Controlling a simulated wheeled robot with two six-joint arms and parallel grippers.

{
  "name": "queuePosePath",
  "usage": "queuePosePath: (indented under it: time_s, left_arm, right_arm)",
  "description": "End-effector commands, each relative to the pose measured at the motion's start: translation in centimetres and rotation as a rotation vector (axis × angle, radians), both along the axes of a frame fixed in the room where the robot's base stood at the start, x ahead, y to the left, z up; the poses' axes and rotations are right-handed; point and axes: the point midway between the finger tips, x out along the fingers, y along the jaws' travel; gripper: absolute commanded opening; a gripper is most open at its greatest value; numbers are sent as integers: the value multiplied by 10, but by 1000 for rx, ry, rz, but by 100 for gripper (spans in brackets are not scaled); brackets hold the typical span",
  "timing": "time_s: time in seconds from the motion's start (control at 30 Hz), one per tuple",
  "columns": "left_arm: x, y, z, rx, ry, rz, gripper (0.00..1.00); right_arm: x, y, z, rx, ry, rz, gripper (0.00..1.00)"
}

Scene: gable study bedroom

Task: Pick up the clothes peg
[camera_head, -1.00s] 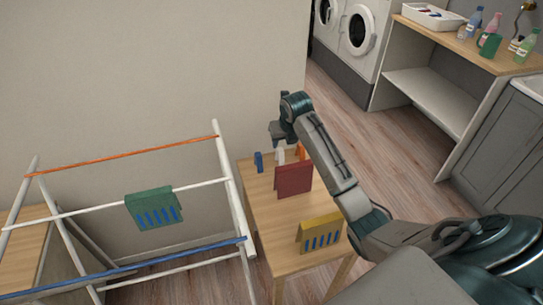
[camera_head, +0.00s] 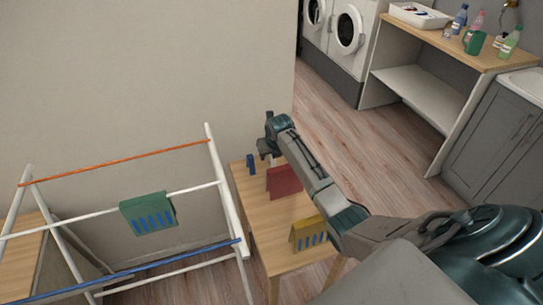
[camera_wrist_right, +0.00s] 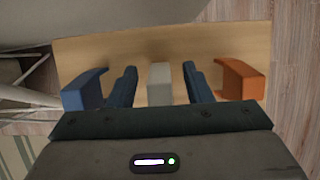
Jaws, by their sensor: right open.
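Three small upright pieces that look like pegs stand in a row on the wooden table (camera_head: 262,228): a blue one (camera_wrist_right: 84,90), a pale grey-white one (camera_wrist_right: 160,84) and an orange one (camera_wrist_right: 240,80). The blue one also shows in the head view (camera_head: 251,164). My right gripper (camera_wrist_right: 160,90) is open above the table, its dark fingers on either side of the white piece, with a gap each side. In the head view, my right gripper (camera_head: 267,149) and arm hide the orange piece and most of the white one. My left gripper is out of view.
A drying rack (camera_head: 232,205) with a green blue-striped piece (camera_head: 148,212) is at left. Washing machines (camera_head: 350,30) and a counter (camera_head: 450,45) stand behind.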

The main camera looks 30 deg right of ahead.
Motion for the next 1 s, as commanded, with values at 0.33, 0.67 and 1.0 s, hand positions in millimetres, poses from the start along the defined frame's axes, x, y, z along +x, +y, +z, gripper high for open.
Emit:
queuePosePath:
  time_s: [0.33,0.67,1.0]
  left_arm:
    - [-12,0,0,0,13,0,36]
    - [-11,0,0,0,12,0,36]
    - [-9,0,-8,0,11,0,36]
  right_arm:
    - [1,0,-3,0,-1,0,32]
    - [1,0,-3,0,0,0,0]
    - [2,0,29,-1,-6,2,0]
